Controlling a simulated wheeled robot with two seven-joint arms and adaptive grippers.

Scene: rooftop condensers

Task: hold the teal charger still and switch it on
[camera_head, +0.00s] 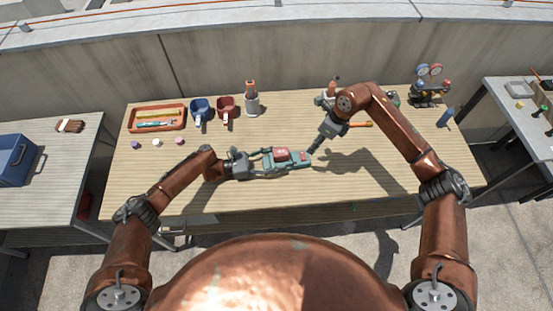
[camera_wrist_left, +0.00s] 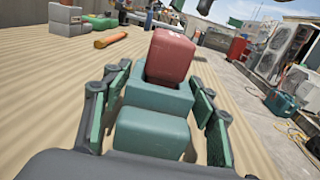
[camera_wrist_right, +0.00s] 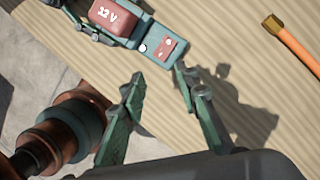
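The teal charger (camera_head: 299,163) lies near the middle of the table with a red battery marked 12 V (camera_wrist_right: 115,15) seated on it. Its right end has a red panel with pale marks (camera_wrist_right: 168,48) and a small white round spot beside it. My left gripper (camera_head: 264,160) reaches in from the left, its fingers on both sides of the charger; in the left wrist view the charger (camera_wrist_left: 155,98) sits between the pads, which appear to touch it. My right gripper (camera_head: 315,149) points down at the charger's right end, fingers apart and empty; whether it touches the charger is unclear.
An orange tray (camera_head: 130,122), a blue mug (camera_head: 199,108), a red mug (camera_head: 226,107) and an orange-topped bottle (camera_head: 251,100) stand at the back left. An orange-handled tool (camera_head: 361,124) and a gauge set (camera_head: 429,85) are at the right.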

